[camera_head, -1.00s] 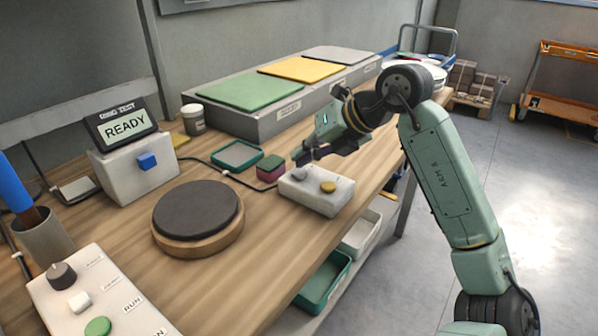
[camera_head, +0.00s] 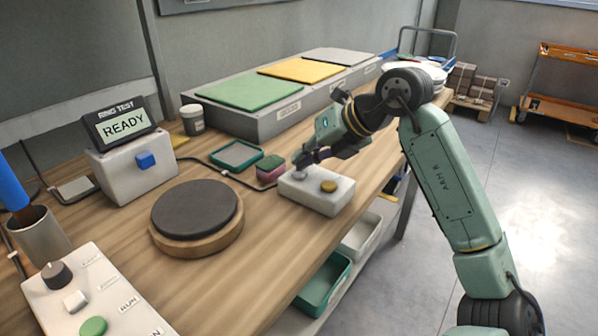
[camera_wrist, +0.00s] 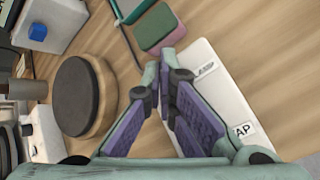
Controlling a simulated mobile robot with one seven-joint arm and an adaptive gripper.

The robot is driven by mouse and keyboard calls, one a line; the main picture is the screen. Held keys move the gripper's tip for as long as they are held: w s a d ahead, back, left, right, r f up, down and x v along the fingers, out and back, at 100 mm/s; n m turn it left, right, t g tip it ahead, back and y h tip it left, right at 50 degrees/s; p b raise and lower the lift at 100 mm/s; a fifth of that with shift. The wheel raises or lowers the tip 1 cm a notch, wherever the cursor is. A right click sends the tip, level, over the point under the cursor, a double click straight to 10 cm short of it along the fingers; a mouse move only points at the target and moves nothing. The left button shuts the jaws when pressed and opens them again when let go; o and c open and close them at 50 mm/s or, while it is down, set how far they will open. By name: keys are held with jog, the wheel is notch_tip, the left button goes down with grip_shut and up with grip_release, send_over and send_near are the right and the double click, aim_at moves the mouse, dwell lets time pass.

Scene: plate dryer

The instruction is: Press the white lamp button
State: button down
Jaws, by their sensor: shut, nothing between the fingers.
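A white box (camera_head: 317,190) on the workbench has a pale grey-white button (camera_head: 299,174) at its left and a gold button (camera_head: 328,186) at its right. My gripper (camera_head: 303,163) is shut and empty, fingertips just above or at the pale button; contact cannot be told. In the wrist view, my gripper (camera_wrist: 167,62) hides the box's buttons; the white box (camera_wrist: 222,90) shows two labels, one partly reading "AP". A second white button (camera_head: 75,301) sits on the control panel (camera_head: 105,275) at lower left. The labels do not clearly show which button is the lamp's.
A pink-green block (camera_head: 270,168) and green tray (camera_head: 237,155) lie just behind the box. A round dark pad (camera_head: 195,208) stands left of it. A "READY" display (camera_head: 124,125) tops a white unit with a blue button. The bench's front edge is close to the box.

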jog(key=shift+f, duration=0.2)
jog(key=shift+r, duration=0.7)
jog(key=shift+r+p, duration=2)
jog(key=shift+r, duration=1)
